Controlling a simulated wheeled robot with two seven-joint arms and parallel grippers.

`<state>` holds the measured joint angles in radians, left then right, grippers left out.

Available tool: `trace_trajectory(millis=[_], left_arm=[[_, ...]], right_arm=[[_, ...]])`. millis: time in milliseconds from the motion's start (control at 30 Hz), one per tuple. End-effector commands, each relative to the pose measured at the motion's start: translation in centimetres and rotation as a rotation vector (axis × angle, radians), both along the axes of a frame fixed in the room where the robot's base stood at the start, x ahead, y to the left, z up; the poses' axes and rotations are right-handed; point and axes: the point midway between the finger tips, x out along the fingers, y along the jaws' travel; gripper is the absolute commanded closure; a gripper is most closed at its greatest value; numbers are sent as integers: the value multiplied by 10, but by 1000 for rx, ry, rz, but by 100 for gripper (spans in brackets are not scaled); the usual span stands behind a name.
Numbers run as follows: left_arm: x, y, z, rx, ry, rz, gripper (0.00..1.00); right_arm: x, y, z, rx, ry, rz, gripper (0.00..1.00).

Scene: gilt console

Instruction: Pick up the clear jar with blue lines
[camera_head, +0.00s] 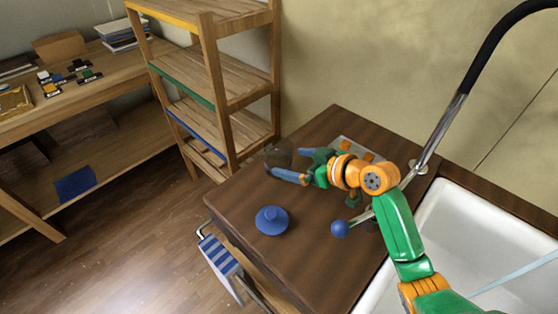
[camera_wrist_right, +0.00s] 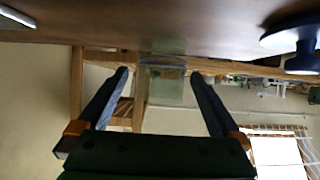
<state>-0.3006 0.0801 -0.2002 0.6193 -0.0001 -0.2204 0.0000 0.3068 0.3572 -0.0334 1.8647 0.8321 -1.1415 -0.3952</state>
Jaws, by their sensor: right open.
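The clear jar (camera_head: 278,155) stands near the far left edge of the dark wooden counter (camera_head: 318,235). It is see-through and hard to make out in the head view. In the right wrist view, the jar (camera_wrist_right: 165,88) shows blue lines near the counter surface, and it appears between the two fingers. My right gripper (camera_head: 294,164) is open, with its blue fingers pointing left at the jar; it also shows in the right wrist view (camera_wrist_right: 160,73). I cannot tell whether the fingers touch the jar. My left gripper is not in view.
A blue knobbed object (camera_head: 272,221) sits on the counter in front of the gripper. A tap (camera_head: 440,135) with a blue-ended lever (camera_head: 340,228) and a white sink (camera_head: 480,225) are at the right. A wooden shelf unit (camera_head: 215,80) stands behind at the left.

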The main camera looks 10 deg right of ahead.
Motion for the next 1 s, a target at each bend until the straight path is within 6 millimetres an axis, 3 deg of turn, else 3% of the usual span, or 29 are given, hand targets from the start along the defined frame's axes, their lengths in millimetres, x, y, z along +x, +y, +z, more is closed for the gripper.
trace_trajectory(millis=[167, 300, 567, 900, 933, 1000], left_arm=[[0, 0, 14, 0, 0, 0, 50], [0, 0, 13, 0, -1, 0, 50], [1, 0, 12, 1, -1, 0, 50], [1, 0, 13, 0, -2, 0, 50], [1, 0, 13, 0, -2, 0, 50], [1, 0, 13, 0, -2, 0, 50]], right_arm=[[22, 19, -13, 5, 3, 1, 0], [36, 29, -26, 1, 2, 0, 0], [39, 30, -28, -2, 0, 0, 3], [39, 30, -28, -2, 0, 0, 94], [39, 30, -28, -2, 0, 0, 100], [39, 30, -27, 0, -2, 0, 100]])
